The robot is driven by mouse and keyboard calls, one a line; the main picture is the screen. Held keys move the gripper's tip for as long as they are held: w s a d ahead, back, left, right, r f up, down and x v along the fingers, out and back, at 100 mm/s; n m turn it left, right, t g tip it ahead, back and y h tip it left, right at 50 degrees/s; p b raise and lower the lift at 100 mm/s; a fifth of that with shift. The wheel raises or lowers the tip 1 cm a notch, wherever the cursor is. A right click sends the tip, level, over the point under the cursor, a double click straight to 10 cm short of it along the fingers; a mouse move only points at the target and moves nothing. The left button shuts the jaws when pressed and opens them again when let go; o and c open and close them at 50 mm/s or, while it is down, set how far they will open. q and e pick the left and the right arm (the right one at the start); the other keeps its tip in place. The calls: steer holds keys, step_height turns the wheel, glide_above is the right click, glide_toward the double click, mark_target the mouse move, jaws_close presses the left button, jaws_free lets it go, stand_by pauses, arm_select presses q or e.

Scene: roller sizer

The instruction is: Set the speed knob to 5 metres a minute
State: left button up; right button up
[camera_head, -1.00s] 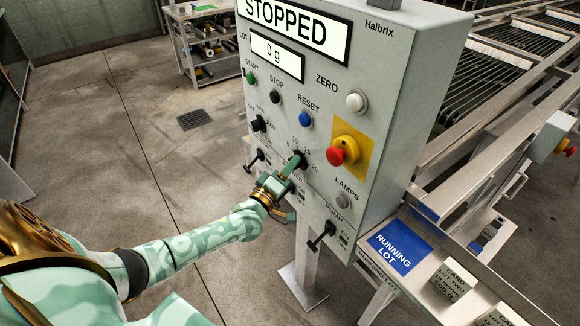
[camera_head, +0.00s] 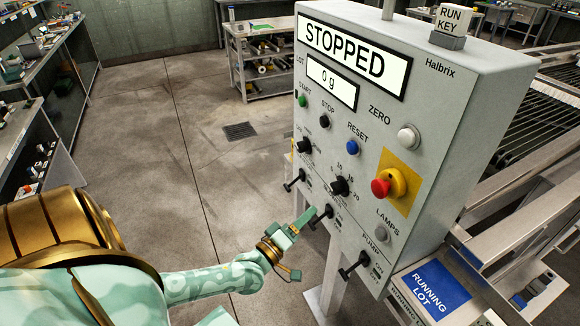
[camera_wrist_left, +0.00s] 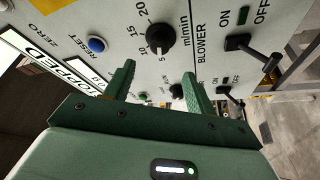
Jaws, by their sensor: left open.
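The speed knob (camera_head: 340,187) is a black round knob on the grey panel's front, with numbers around it. In the left wrist view it (camera_wrist_left: 160,38) has a scale marked 5, 10, 15, 20 and "m/min". My right gripper is not in view.
The display (camera_head: 352,55) reads STOPPED. Near the speed knob are another black knob (camera_head: 305,146), a blue reset button (camera_head: 353,147), a red emergency button (camera_head: 383,187) and black lever switches, one (camera_head: 320,216) close to my fingers. Open floor lies left of the panel.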

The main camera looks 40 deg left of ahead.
arm_select(q)
steer(key=s, duration=0.2)
steer(key=s+f, duration=0.1)
steer(key=s, duration=0.2)
steer(key=shift+s+a, duration=0.15)
steer(key=shift+s, duration=0.05)
